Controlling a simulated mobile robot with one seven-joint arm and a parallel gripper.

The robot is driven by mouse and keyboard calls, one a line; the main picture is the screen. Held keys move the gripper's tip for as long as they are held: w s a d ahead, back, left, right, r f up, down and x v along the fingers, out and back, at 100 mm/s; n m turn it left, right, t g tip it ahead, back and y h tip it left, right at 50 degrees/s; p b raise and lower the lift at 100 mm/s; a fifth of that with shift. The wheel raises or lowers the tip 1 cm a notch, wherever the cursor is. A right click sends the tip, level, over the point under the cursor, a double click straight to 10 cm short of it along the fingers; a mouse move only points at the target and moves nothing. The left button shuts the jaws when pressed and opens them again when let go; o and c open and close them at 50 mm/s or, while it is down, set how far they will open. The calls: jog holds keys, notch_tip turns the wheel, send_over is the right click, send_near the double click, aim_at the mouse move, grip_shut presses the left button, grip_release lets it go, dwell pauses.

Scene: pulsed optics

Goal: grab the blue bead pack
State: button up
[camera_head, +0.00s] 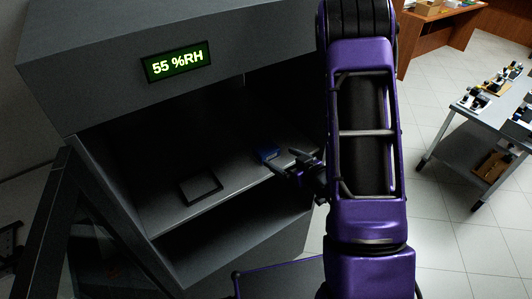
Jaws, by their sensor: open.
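The blue bead pack (268,154) is a small blue block on the upper shelf of the dark grey cabinet, toward the shelf's right side. My gripper (282,164) is at the shelf's front right, its fingers pointing left toward the pack. It is open. The fingers are right beside the pack in the picture; I cannot tell whether they touch it. My purple arm covers the right edge of the cabinet.
A dark square tray (201,186) lies on the same shelf (160,218) to the left. The cabinet (110,105) has a "55 %RH" display (178,62) and an open door (75,230) at left. A grey table (475,125) with instruments stands at right. Tiled floor is clear between.

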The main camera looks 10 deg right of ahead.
aim_at(270, 151)
jog(key=x, duration=0.9)
jog(key=shift+w+a+f, duration=0.1)
jog(key=shift+w, duration=0.05)
jog(key=shift+c, duration=0.2)
jog(key=c, duration=1.1)
